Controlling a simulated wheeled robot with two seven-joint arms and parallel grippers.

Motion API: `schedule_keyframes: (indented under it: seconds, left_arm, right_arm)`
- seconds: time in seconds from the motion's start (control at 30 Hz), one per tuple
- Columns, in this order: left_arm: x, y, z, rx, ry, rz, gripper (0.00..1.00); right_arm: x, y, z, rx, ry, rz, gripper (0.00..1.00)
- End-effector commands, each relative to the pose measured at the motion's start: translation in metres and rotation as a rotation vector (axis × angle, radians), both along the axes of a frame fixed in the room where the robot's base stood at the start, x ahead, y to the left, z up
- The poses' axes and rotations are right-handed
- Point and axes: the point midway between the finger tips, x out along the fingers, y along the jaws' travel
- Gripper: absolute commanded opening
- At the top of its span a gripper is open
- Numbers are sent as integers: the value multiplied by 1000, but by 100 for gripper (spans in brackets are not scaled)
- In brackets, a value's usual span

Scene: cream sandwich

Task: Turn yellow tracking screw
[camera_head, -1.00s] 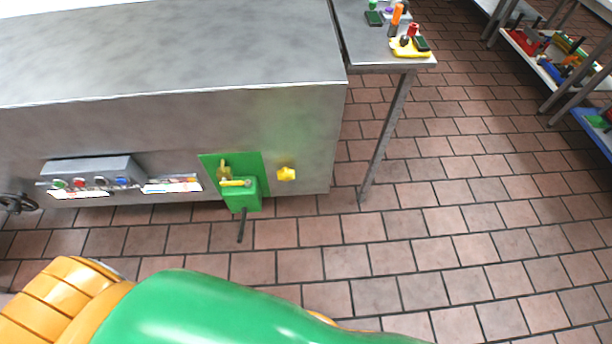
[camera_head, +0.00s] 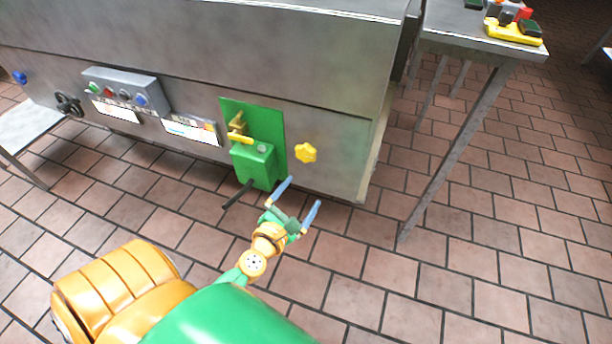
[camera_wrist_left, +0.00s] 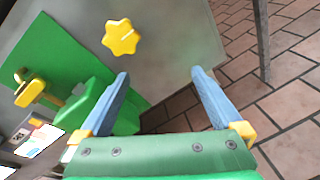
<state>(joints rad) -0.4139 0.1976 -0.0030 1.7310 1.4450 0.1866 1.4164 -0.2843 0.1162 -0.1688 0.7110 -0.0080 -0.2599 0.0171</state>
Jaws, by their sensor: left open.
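The yellow tracking screw (camera_head: 306,153) is a star-shaped knob on the grey metal front of the machine, right of a green panel. In the left wrist view the screw (camera_wrist_left: 121,37) is above and left of the space between the fingers. My left gripper (camera_head: 301,194) is open, with two blue fingers apart and nothing between them. In the head view it is below the screw and does not touch it. In the left wrist view my left gripper (camera_wrist_left: 160,76) also shows both fingertips. My right gripper is not in view.
A green box (camera_head: 254,163) with a yellow handle and a dark rod juts out just left of the screw. A button box (camera_head: 127,91) is further left. A metal table (camera_head: 480,42) with items stands at right. Tiled floor is clear below.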

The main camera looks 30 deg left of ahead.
Motion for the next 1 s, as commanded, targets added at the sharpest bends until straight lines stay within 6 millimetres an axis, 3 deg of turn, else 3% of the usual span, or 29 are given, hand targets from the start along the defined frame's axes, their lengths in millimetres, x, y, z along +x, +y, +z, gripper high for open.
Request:
schedule_keyframes:
  seconds: [0.03, 0.13, 0.23, 0.37, 0.6, 0.93, 0.97, 1.0]
  left_arm:
    - [4, 6, -7, -156, -84, 51, 100]
    - [8, 17, 14, -483, -237, 128, 100]
    - [9, 23, 31, -682, -319, 156, 100]
    - [27, 28, 42, -724, -336, 160, 100]
    - [68, 37, 40, -720, -331, 160, 100]
    - [77, 40, 39, -719, -330, 162, 100]
    - [77, 40, 39, -719, -329, 161, 97]
    - [77, 40, 39, -718, -328, 161, 86]
  right_arm:
    - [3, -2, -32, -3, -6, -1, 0]
    - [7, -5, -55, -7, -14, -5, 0]
    - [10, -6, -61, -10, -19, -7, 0]
    - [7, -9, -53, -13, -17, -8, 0]
    - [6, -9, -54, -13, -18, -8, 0]
    - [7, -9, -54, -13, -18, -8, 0]
    - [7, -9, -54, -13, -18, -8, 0]
    - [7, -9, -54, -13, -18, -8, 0]
